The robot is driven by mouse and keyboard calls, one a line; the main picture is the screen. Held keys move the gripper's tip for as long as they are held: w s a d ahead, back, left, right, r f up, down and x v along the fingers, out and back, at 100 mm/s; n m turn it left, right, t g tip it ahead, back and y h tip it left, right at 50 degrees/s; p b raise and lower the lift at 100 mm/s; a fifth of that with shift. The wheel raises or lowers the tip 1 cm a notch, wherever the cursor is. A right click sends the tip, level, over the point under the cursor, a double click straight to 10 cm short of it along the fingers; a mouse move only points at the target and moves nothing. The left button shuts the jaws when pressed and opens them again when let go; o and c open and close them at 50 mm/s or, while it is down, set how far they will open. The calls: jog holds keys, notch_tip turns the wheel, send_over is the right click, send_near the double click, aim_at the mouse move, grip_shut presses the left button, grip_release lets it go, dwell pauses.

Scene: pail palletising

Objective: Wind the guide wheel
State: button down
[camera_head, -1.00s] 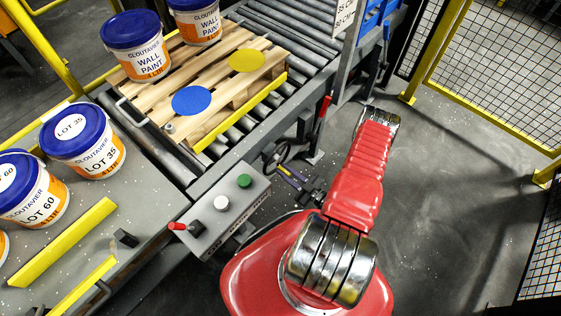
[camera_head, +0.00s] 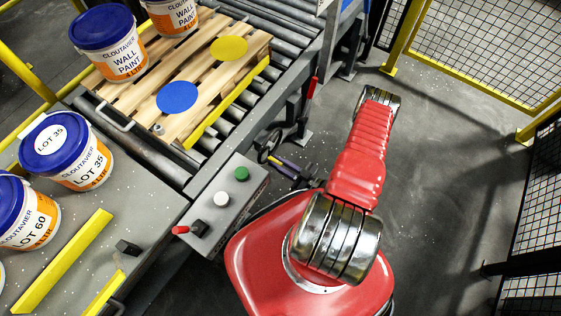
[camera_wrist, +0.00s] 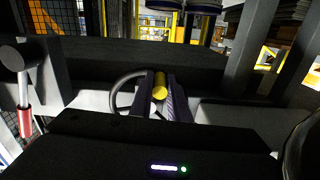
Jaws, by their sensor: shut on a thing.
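The guide wheel (camera_head: 269,146) is a dark handwheel on the side of the conveyor frame. In the wrist view its rim (camera_wrist: 115,97) shows left of my fingers, and its yellow knob (camera_wrist: 160,86) stands between them. My gripper (camera_wrist: 161,92) has purple fingers and is shut on that knob. In the head view my gripper (camera_head: 277,161) is at the wheel, partly overlapping it, with my red arm reaching in from the right. The fingers and the dark wrist hide part of the wheel.
A pallet (camera_head: 205,60) with two blue-lidded pails and blue and yellow discs sits on the rollers. A control box (camera_head: 222,205) with a red lever is near my base. Lot pails (camera_head: 65,150) stand left. Mesh fencing (camera_head: 480,50) is at right; the floor between is clear.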

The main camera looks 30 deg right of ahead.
jog(key=shift+a, duration=0.1)
jog(key=c, duration=1.7)
grip_release()
jog(key=shift+w, duration=0.1)
jog(key=shift+o, duration=0.2)
jog(key=v, duration=1.4)
jog(key=shift+w, duration=0.15)
